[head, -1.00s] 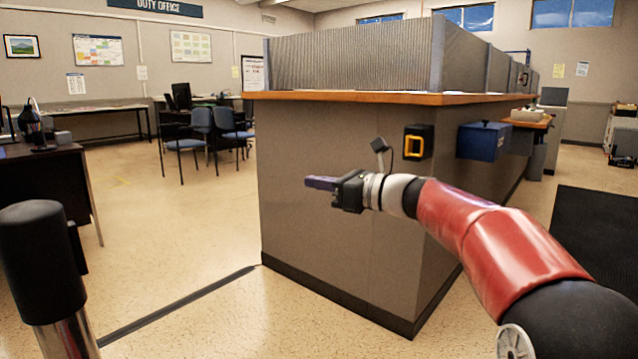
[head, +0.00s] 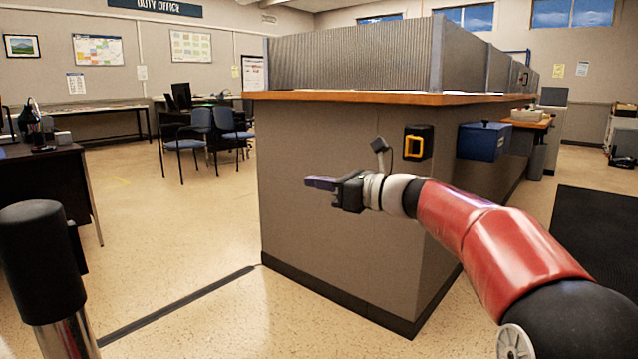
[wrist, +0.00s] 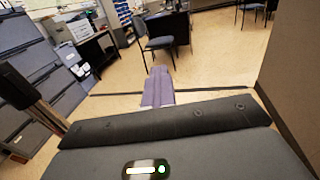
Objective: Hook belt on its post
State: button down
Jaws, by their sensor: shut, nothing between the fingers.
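A black wall unit with a yellow loop (head: 416,143), which looks like the belt's housing, is fixed on the counter's side panel. No length of belt shows drawn out of it. A post with a thick black head on a chrome column (head: 45,265) stands at the near left; its black head also seems to show at the left edge of the wrist view (wrist: 18,84). My gripper (head: 320,183) has purple fingers, shut and empty, pointing left in front of the panel, below and left of the wall unit. The shut fingers show in the wrist view (wrist: 158,87).
The grey counter (head: 330,200) with a wooden top fills the middle. A blue box (head: 483,141) is mounted further along it. A dark strip (head: 180,305) crosses the floor from the counter's corner. A dark desk (head: 45,190) stands at left. Open floor lies between.

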jog(key=c, duration=1.6)
grip_release()
jog(key=shift+c, duration=0.2)
jog(key=v, duration=0.7)
jog(key=shift+s+d, duration=0.15)
jog(key=shift+d, duration=0.25)
